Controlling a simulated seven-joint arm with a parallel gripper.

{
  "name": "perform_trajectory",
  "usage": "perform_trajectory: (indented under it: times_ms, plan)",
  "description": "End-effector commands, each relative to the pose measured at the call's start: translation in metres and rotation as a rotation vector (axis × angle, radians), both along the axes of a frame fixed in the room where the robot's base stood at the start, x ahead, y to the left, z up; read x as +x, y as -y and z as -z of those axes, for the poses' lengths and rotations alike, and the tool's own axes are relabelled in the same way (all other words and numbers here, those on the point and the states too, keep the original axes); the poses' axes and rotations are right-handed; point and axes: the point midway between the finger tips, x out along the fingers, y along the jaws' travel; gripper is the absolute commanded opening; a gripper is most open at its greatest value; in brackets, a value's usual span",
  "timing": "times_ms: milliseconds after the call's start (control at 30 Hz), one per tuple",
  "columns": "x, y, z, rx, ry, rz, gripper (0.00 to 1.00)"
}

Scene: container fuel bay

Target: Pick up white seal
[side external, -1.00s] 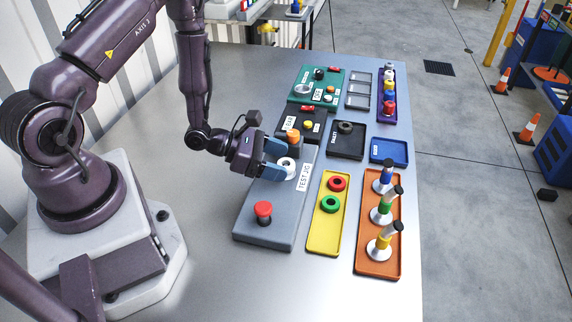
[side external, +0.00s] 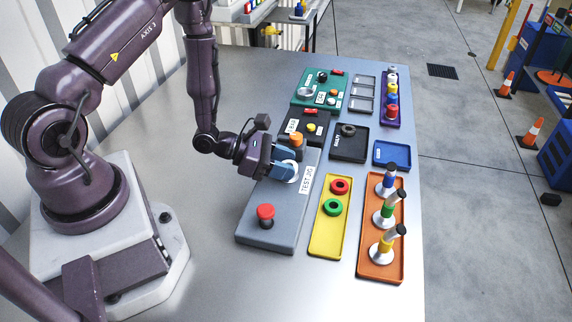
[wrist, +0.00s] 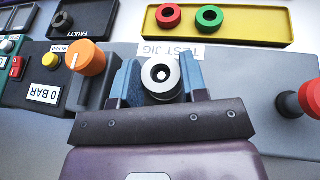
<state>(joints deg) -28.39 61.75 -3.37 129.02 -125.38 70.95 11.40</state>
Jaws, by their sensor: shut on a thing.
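The white seal (wrist: 160,73) is a pale ring with a dark centre, sitting between the two blue fingers in the wrist view. My gripper (side external: 285,172) is at the test jig (side external: 272,205), a grey block on the bench, and is shut on the seal. In the side view the seal (side external: 291,178) shows only partly, mostly hidden by the fingers. It is at or just above the jig's top; I cannot tell whether it touches.
An orange knob (wrist: 86,57) stands close beside the fingers, and a red button (side external: 265,212) is on the jig's near end. A yellow tray (side external: 330,235) holds red and green seals. An orange tray (side external: 378,270) holds several upright parts. A black tray (side external: 349,152) holds a dark ring.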

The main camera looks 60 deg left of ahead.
Motion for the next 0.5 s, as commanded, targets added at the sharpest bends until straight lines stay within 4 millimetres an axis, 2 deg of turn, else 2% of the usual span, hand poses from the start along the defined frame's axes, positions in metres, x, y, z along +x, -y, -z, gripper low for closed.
perform_trajectory:
  times_ms: [167, 500]
  plan:
    - [0.001, 0.0, -0.014, 0.001, 0.002, 0.0, 0.18]
    - [0.0, 0.0, -0.072, 0.002, 0.004, -0.001, 0.18]
